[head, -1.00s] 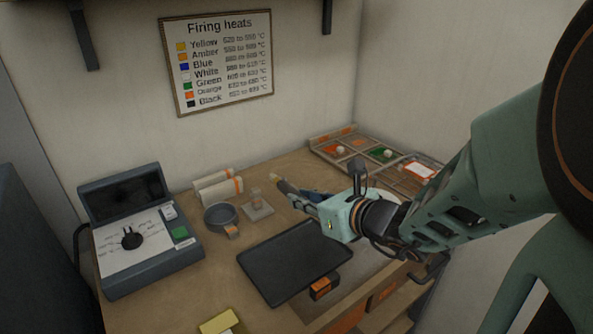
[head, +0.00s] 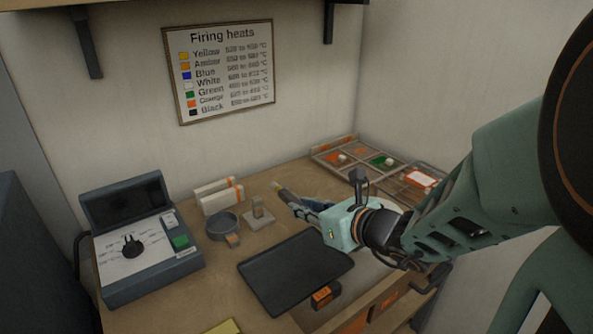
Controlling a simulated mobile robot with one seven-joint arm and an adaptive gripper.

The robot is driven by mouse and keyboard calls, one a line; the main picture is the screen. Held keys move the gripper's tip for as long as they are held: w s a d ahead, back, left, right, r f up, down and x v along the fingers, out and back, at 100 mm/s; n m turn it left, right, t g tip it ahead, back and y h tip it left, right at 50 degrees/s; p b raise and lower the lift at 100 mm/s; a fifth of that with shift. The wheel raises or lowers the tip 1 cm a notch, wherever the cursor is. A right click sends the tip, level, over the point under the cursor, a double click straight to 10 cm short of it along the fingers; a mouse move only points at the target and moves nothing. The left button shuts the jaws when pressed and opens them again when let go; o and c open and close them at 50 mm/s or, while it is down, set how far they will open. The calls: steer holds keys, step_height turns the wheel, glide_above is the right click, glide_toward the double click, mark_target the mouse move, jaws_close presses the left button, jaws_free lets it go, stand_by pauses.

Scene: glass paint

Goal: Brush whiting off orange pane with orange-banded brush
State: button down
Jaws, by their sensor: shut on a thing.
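My gripper (head: 296,206) is above the bench, behind the dark tray and right of the small stone block. It is shut on a slim thing with a pale tip (head: 276,187) pointing up and left, which looks like a brush. Its band cannot be made out. An orange pane (head: 411,175) with a white patch on it, perhaps whiting, lies at the right end of the wooden rack (head: 377,175) at the back right. My gripper is well to the left of it, apart from it. My arm hides part of the area near the rack.
A dark tray (head: 295,270) lies in the front middle, with an orange-marked block (head: 323,296) by its edge. A round grey dish (head: 221,226), a small block on a base (head: 258,213) and white rolls (head: 218,195) stand behind. A control box (head: 150,250) is left.

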step_height(320, 180, up, 11)
steer(key=p, duration=0.8)
steer(key=shift+p, duration=0.35)
